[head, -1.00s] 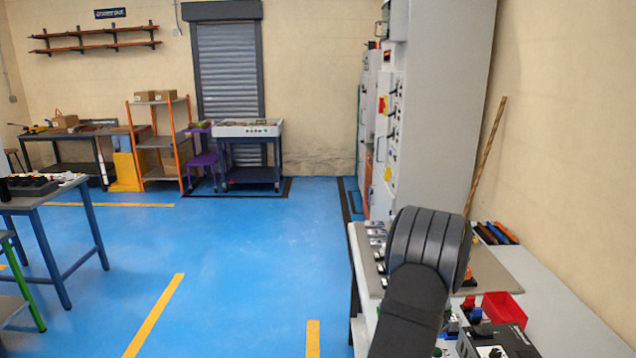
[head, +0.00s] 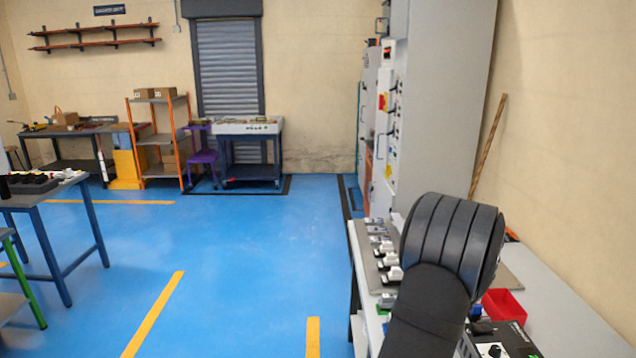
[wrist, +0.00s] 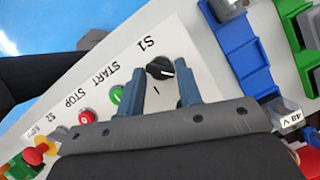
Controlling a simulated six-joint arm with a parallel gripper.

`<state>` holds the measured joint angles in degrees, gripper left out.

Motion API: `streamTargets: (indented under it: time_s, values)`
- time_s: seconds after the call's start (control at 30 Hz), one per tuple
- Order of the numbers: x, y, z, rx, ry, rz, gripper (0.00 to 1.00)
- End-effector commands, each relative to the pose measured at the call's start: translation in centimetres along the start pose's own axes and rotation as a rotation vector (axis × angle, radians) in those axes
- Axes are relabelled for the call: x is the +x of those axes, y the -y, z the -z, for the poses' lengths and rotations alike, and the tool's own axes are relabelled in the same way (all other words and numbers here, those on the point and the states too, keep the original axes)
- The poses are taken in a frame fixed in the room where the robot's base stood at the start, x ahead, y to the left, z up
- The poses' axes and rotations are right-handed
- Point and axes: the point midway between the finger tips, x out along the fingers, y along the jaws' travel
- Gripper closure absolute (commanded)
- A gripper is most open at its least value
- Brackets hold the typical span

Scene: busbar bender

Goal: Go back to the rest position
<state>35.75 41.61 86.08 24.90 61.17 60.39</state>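In the wrist view, my gripper (wrist: 159,92) has its two blue-grey fingers apart, with nothing held between them. Past the fingertips is a black rotary knob (wrist: 160,68) labelled S1 on a pale control panel (wrist: 62,82). The gap between fingertips and knob is hard to judge. A green START button (wrist: 117,94) and a red STOP button (wrist: 87,116) lie to the left of the knob. In the head view my dark arm stands over the bench at the lower right; the gripper fingers are hidden there.
The grey bench (head: 570,318) runs along the right wall. It carries a red bin (head: 503,306), a black box (head: 500,340) and a row of small parts on a board. A tall grey cabinet (head: 440,110) stands behind.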

Motion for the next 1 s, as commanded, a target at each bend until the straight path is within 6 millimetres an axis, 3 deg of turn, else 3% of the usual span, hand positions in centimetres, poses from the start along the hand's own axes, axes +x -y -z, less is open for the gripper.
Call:
streamTargets:
  time_s: [0.3,0.77,1.0]
  values:
    - [-0.01,-0.28,-0.02,0.259,0.000,0.108,0.68]
    - [0.02,-0.29,-0.04,0.324,-0.001,0.135,0.68]
    - [0.02,-0.29,-0.04,0.323,-0.001,0.134,0.23]
